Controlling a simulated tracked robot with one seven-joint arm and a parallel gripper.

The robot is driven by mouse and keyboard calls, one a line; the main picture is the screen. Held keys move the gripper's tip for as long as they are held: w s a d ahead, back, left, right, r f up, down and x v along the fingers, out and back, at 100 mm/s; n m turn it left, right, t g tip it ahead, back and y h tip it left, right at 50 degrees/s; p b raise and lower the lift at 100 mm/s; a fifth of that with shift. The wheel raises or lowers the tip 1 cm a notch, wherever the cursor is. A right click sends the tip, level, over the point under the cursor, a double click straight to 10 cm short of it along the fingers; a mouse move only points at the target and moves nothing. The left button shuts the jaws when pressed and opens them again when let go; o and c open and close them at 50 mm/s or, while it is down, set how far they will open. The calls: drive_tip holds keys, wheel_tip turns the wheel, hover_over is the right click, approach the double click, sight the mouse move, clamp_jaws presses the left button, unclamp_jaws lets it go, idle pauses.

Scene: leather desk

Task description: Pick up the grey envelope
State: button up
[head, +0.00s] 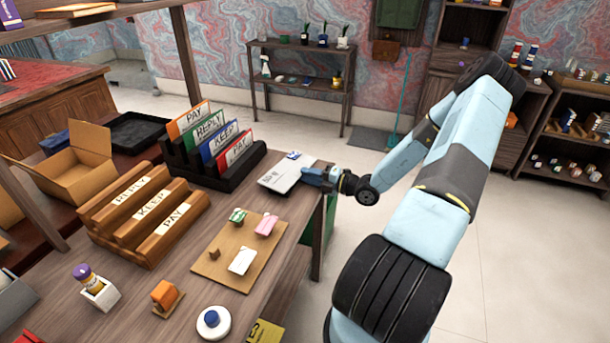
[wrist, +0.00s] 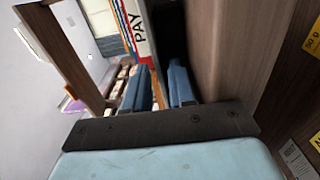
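The grey envelope (head: 283,175) looks pale grey, with dark print and a stamp-like mark. It appears flat at the desk's right edge, in front of the black sorter. My gripper (head: 312,177) is at its right side in the head view, low at the desk edge. In the wrist view the two blue fingers (wrist: 162,88) stand apart with a narrow gap between them. I cannot make out the envelope in that gap, and whether the fingers touch it is unclear.
The black sorter (head: 231,174) holds several labelled folders behind the envelope. Open floor (head: 500,270) lies to the right.

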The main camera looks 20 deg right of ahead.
clamp_jaws()
idle(0.8)
drive_tip(key=shift+r, duration=1.3)
drive_tip(key=s+d+r, duration=0.5)
drive_tip(key=s+d, duration=0.5)
